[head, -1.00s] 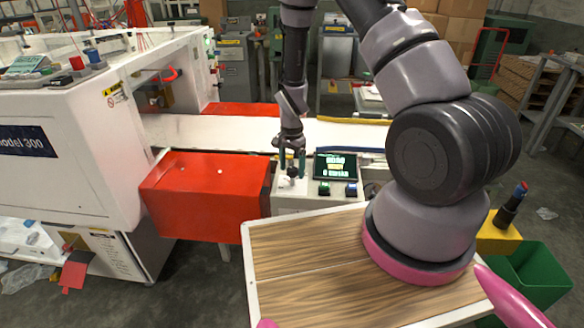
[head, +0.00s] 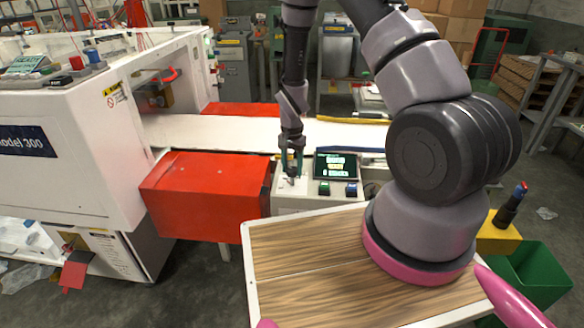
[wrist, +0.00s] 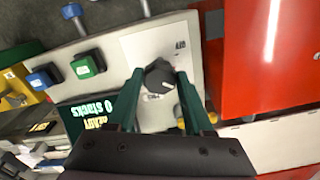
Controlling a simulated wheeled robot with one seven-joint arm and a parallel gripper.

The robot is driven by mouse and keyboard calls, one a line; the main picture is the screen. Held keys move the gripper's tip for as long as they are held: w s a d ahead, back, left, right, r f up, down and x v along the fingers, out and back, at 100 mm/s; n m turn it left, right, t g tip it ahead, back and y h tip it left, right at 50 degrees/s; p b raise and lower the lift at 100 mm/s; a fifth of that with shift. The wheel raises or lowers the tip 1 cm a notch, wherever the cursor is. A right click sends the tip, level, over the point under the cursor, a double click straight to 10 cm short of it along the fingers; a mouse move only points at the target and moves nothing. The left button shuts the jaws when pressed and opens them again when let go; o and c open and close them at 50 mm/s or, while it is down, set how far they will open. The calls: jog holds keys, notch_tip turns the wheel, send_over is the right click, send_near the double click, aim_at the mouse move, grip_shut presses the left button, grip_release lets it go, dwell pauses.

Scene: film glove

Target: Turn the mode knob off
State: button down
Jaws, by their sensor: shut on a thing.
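The mode knob (wrist: 159,77) is a dark round knob on a pale control panel (wrist: 128,52). In the wrist view it sits between the green fingers of my gripper (wrist: 158,80), which are shut on it. Small lettering on the panel shows above and below the knob, too small to read surely. In the head view my gripper (head: 291,168) points down onto the left part of the panel, and its fingers mostly hide the knob.
Right of the knob in the head view are a display screen (head: 335,165), a green button (head: 324,188) and a blue button (head: 351,189). A red box (head: 205,195) stands close on the left. A white belt (head: 235,132) runs behind.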

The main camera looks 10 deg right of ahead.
aim_at(293, 169)
jog(key=n, duration=0.4)
jog(key=shift+n, duration=0.3)
jog(key=n, duration=0.4)
jog(key=shift+d, duration=0.1)
jog(key=shift+n, duration=0.4)
jog(key=shift+c, duration=1.4)
grip_release()
notch_tip(293, 169, up, 11)
jog(key=shift+f, duration=0.1)
